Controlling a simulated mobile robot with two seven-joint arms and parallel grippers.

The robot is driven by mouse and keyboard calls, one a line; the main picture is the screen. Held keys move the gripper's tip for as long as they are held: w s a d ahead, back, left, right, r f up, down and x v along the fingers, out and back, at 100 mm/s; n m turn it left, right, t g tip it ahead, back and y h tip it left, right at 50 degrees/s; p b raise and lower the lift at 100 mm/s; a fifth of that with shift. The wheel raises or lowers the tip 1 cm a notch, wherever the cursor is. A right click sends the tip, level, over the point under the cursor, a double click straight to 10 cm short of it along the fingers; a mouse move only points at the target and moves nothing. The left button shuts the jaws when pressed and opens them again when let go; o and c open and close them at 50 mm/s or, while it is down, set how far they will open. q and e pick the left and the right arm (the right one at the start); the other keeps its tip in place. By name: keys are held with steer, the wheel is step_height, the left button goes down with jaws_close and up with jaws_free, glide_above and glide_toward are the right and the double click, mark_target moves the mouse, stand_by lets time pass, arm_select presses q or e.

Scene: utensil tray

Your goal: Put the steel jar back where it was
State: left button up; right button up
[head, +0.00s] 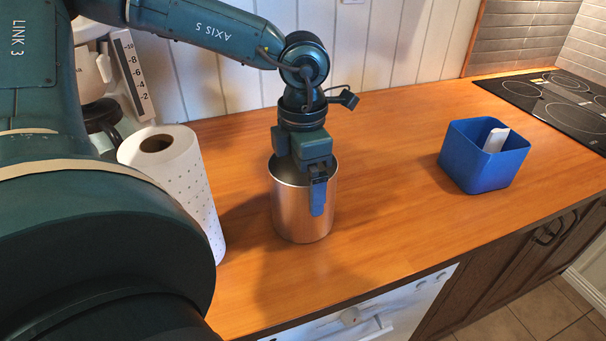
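The steel jar (290,215) is an upright, open-topped metal cylinder in the middle of the wooden counter. My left gripper (318,190) points down at its near rim. One blue-tipped finger shows outside the jar's front wall, and the other finger is hidden, so I cannot tell whether the gripper is closed on the wall. I cannot tell whether the jar's base touches the counter. The jar's inside is mostly hidden. My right gripper is not in view.
A paper towel roll (180,180) stands left of the jar. A blue bin (480,165) with a white item inside stands to the right, before a black cooktop (555,98). The counter (390,190) between jar and bin is clear. Its front edge runs below the jar.

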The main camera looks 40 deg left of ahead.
arm_select(q)
step_height(320, 180, up, 12)
steer(key=shift+r+p, duration=0.15)
steer(key=shift+p, duration=0.15)
stand_by(0.7)
